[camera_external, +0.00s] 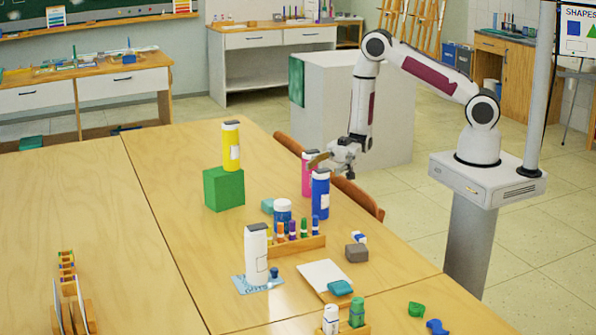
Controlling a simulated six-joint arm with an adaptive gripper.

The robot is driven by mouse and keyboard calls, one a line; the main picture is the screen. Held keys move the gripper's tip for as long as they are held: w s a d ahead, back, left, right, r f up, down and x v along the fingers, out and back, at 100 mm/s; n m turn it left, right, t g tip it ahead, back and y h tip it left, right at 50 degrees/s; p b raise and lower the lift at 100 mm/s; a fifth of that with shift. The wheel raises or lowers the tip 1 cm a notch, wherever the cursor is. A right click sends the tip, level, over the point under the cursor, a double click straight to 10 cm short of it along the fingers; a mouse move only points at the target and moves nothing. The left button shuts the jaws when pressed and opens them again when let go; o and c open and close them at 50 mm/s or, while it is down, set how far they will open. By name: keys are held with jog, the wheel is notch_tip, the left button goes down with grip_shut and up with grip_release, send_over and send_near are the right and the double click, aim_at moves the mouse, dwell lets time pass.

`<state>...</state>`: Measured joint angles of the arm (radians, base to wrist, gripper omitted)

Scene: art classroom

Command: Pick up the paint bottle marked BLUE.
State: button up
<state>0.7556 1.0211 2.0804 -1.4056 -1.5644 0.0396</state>
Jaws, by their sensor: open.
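A tall blue bottle (320,196) with a dark cap and white label stands upright on the wooden table, near its right edge. A shorter blue container (283,212) with a white lid stands to its left. Label lettering is too small to read. My gripper (328,161) is open, just above and behind the tall blue bottle and close to a pink bottle (307,174). The pink bottle is partly hidden behind the blue bottle and gripper. I cannot tell whether the gripper touches either bottle.
A yellow bottle (231,147) stands on a green block (224,188). A white bottle (256,254) and a wooden rack of small coloured tubes (296,244) stand nearer the camera. A chair (358,196) is at the table's right edge. The table's left is mostly clear.

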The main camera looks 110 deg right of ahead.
aim_at(321, 185)
jog(key=shift+f, duration=0.25)
jog(key=shift+f, duration=2.25)
jog(key=shift+x, duration=1.5)
jog(key=c, duration=1.6)
